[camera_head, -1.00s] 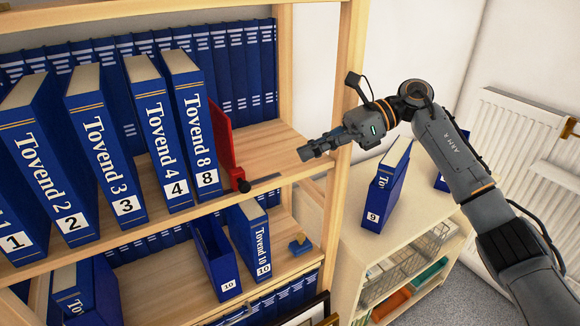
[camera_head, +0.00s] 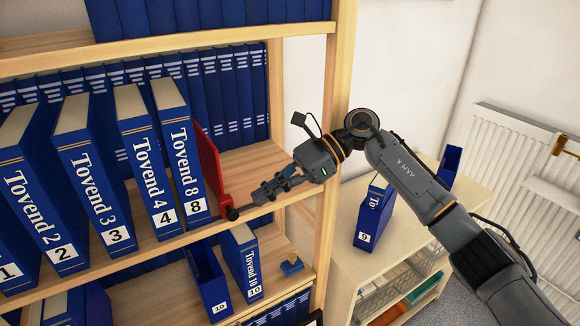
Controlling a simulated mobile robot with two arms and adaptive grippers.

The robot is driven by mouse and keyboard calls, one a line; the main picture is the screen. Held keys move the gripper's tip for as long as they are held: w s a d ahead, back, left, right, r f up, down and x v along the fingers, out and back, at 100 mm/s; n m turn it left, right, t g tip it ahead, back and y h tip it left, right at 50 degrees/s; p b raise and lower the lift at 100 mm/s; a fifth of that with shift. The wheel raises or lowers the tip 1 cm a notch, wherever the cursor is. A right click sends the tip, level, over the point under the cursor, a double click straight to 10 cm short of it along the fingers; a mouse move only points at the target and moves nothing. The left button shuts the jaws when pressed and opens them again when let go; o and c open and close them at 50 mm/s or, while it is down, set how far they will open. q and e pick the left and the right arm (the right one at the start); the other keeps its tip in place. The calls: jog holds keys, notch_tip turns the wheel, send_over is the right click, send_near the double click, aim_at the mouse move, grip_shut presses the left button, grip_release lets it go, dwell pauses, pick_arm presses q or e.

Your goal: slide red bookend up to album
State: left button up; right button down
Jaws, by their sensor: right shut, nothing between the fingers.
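The red bookend (camera_head: 207,168) stands upright on the middle shelf, just right of the blue album numbered 8 (camera_head: 180,165). My right gripper (camera_head: 259,195) is shut and empty. It reaches in from the right, over the shelf's right end, with its fingertips a little right of the bookend and apart from the knob in the picture. My left gripper is not in view.
Albums 4 (camera_head: 146,165), 3 (camera_head: 93,180) and 2 (camera_head: 42,195) stand to the left. The wooden post (camera_head: 338,120) rises at the shelf's right end. Below are an open slipcase (camera_head: 207,285), album 10 (camera_head: 242,262) and a small blue object (camera_head: 291,266). A low cabinet and radiator (camera_head: 515,150) are right.

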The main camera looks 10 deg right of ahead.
jog(key=p+x, duration=0.1)
jog(key=x, duration=0.1)
jog(key=shift+s+a, duration=0.1)
jog(key=shift+a, duration=0.2)
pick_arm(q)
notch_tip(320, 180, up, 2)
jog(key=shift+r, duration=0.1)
pick_arm(e)
jog(key=shift+a+f, duration=0.45)
jog(key=shift+a, duration=0.05)
pick_arm(q)
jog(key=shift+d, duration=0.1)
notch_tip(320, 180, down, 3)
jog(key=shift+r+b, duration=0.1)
jog(key=shift+b, duration=1.1)
pick_arm(e)
jog(key=shift+s+a+f, duration=0.2)
jog(key=shift+a, duration=0.4)
